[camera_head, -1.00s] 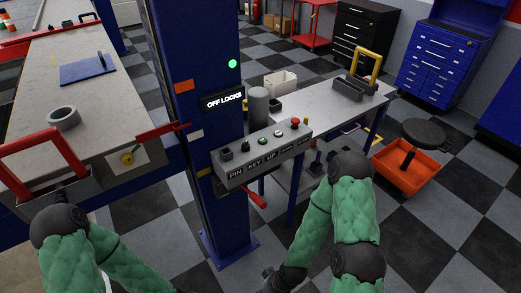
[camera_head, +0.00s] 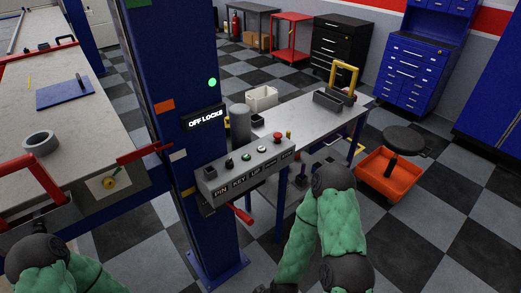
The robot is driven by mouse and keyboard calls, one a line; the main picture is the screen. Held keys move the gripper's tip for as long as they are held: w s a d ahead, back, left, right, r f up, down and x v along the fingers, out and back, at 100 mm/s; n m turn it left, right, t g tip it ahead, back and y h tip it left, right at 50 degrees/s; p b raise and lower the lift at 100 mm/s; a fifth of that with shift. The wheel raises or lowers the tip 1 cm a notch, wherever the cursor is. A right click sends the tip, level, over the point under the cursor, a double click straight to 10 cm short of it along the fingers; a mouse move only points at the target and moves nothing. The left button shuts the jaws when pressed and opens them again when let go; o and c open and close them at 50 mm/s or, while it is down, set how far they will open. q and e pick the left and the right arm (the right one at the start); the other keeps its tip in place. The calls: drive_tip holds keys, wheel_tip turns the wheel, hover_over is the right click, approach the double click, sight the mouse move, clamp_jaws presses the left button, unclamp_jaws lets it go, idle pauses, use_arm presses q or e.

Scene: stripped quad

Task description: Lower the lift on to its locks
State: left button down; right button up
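The blue lift post (camera_head: 185,110) stands in the middle, with a lit sign (camera_head: 205,118) reading "OFF LOCKS" and a green lamp (camera_head: 212,83) above it. The grey control box (camera_head: 245,175) on the post carries a dark socket marked PIN, a black key switch (camera_head: 229,162) marked KEY, a green button (camera_head: 246,156) marked UP, a pale button (camera_head: 262,149) and a red mushroom button (camera_head: 278,137). The last labels are too small to read. A red lever (camera_head: 241,214) shows below the box. Both my arms show at the bottom, but both grippers lie outside the picture.
A lift deck (camera_head: 60,130) at left holds a grey ring (camera_head: 41,142) and a blue plate (camera_head: 64,94). A grey bench (camera_head: 312,119) behind the box carries bins and a yellow-handled tray. An orange stool base (camera_head: 388,176) stands right. Checkered floor is clear at lower right.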

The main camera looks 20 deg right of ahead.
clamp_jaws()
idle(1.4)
